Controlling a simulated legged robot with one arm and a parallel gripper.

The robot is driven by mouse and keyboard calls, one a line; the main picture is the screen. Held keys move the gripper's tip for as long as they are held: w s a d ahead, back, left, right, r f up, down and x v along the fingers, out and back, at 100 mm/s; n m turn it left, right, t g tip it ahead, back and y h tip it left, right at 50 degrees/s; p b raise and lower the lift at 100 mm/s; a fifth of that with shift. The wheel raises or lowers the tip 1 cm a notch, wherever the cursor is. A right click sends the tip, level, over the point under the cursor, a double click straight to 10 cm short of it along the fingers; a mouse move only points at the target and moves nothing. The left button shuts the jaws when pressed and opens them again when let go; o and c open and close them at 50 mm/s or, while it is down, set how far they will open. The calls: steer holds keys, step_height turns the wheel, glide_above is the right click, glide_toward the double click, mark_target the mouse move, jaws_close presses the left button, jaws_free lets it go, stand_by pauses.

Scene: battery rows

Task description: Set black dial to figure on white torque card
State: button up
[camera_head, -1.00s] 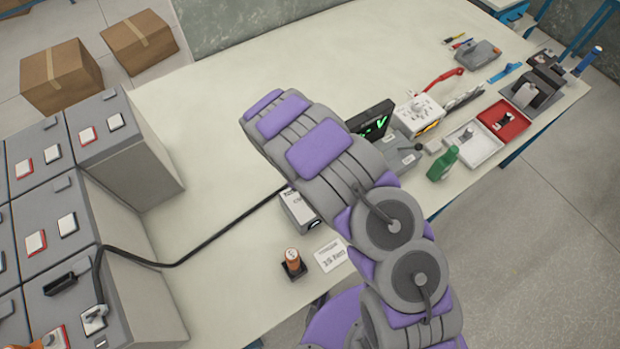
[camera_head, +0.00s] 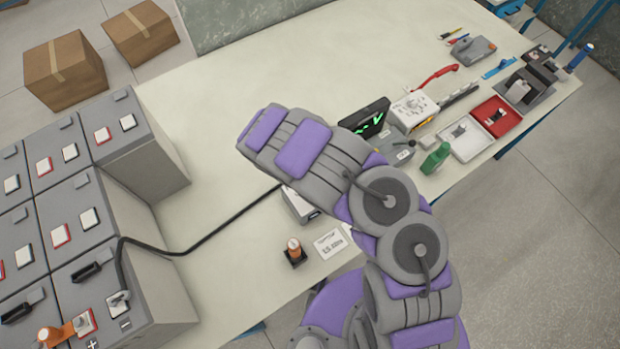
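The white torque card (camera_head: 331,244) lies flat on the table near its front edge. Its print is small and tilted; it looks like a figure beginning with 15, but I cannot read it for certain. Just left of it, an orange-and-white knobbed piece (camera_head: 294,247) stands upright in a small black square base. I cannot make out a black dial with certainty. An orange tool (camera_head: 64,332) with a round end lies on a battery at the lower left. My arm crosses the middle of the view, and my gripper is not visible.
Grey batteries (camera_head: 165,165) with a black cable stand at left. A grey box (camera_head: 299,206) is partly behind my arm. A black screen (camera_head: 366,118), white device (camera_head: 412,108), green bottle (camera_head: 436,158) and red tray (camera_head: 496,117) stand at right. The table's back middle is clear.

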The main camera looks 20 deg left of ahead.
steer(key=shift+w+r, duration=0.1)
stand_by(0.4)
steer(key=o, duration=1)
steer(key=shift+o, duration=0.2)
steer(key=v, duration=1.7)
steer(key=shift+p, duration=0.35)
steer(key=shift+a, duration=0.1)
